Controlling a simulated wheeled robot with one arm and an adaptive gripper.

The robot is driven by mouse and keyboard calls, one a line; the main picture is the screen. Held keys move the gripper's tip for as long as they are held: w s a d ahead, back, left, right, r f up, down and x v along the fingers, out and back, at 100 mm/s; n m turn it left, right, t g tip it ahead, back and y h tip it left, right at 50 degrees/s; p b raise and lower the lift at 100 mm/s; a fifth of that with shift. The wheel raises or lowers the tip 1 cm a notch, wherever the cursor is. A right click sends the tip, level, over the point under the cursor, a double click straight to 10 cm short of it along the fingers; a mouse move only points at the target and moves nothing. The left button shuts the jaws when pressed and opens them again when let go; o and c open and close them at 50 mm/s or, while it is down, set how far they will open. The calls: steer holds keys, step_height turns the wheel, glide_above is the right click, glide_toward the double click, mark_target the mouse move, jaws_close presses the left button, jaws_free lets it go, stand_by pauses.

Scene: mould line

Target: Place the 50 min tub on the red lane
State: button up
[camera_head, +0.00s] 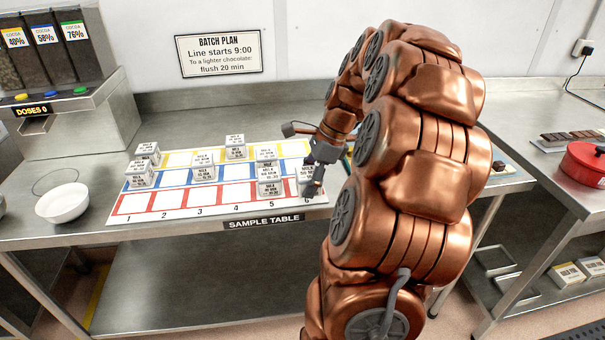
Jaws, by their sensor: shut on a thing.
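The lane mat (183,212) lies on the sample table, with yellow, blue and red rows from back to front. The red lane (165,201) is the front row, numbered from 1 at the left. My gripper (314,186) is at the mat's right end, shut on a white tub (307,172) that it partly hides. Its label is too small to read, so I cannot tell whether it is the 50 min tub. Another white tub (269,188) stands in the red lane at column 5. Further tubs stand around column 5 (266,153), column 4 (236,149) and column 3 (204,169).
Two tubs (140,176) stand at the mat's left edge. A white bowl (62,204) is farther left, near the cocoa dispenser (65,90). Red cells 1 to 4 look empty. A red pot (585,165) stands on the right counter. My arm hides much of the right side.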

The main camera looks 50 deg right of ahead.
steer(key=w+d, duration=0.2)
steer(key=w, duration=0.1)
steer(key=w+d+p, duration=0.1)
steer(key=w+d, duration=0.1)
steer(key=shift+f, duration=0.25)
steer(key=shift+w, duration=0.15)
steer(key=shift+w+d, duration=0.15)
steer(key=shift+f+p, duration=0.55)
steer(key=shift+f, duration=1.25)
steer(key=shift+f, duration=0.2)
steer(key=o, duration=1.2)
steer(key=shift+o, duration=0.2)
steer(key=shift+r, duration=0.15)
steer(key=b+v, duration=0.2)
steer(key=v, duration=1)
